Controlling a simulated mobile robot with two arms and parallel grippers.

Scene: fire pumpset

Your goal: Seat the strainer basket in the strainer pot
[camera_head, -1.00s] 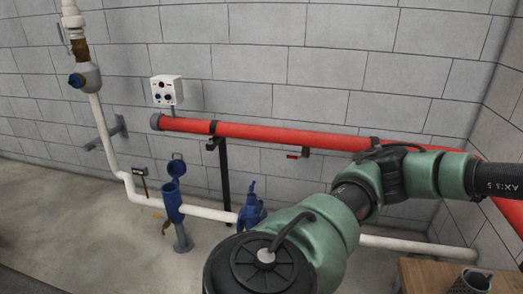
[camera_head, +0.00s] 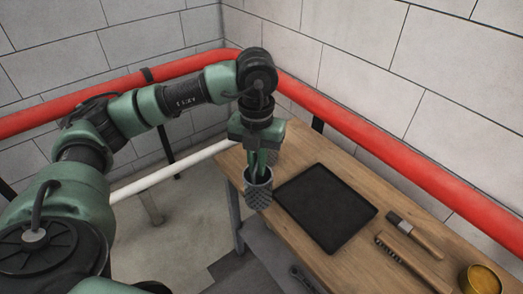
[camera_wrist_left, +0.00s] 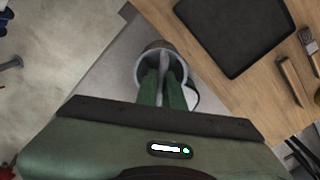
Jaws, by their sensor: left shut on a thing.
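My left gripper (camera_head: 262,158) reaches down from above and is shut on the strainer basket (camera_head: 258,194), a grey perforated cup. The basket hangs roughly upright below the fingers by the left end of the table. In the left wrist view the left gripper (camera_wrist_left: 162,88) has its green fingertips at the basket's round rim (camera_wrist_left: 141,72), closed on a thin grey part in the middle, perhaps its handle. The basket's inside is mostly hidden by the fingers. The strainer pot is in neither view now. My right gripper is not in view.
The wooden table (camera_head: 365,256) holds a black tray (camera_head: 327,207), a paint brush (camera_head: 414,234), a wire brush (camera_head: 408,262) and a yellow tin (camera_head: 481,279). A red pipe (camera_head: 375,140) runs along the walls behind. A white pipe (camera_head: 170,171) runs low to the left.

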